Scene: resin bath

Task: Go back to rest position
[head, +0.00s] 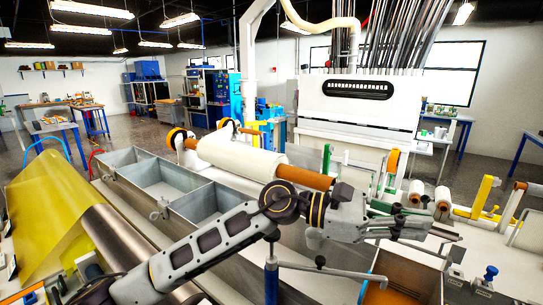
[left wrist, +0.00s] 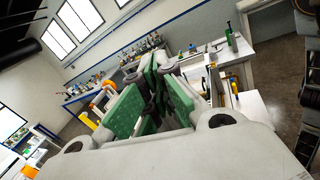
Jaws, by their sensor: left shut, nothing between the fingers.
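My left arm reaches in from the lower left of the head view and stretches across to the right. My left gripper (head: 425,229) is shut and empty, held above the right end of the bath area, over an orange-brown open box (head: 405,280). Its green finger pads also show close together in the left wrist view (left wrist: 152,92). The arm partly hides the metal resin bath (head: 140,172), an open trough split into compartments. My right gripper is in neither view.
A white fabric roll (head: 240,160) on an orange-brown core lies behind the bath. Yellow film (head: 45,205) drapes over a roller at the left. A white machine (head: 358,105) stands behind. Small rollers and yellow brackets (head: 483,195) stand at the right. Floor is open at the back left.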

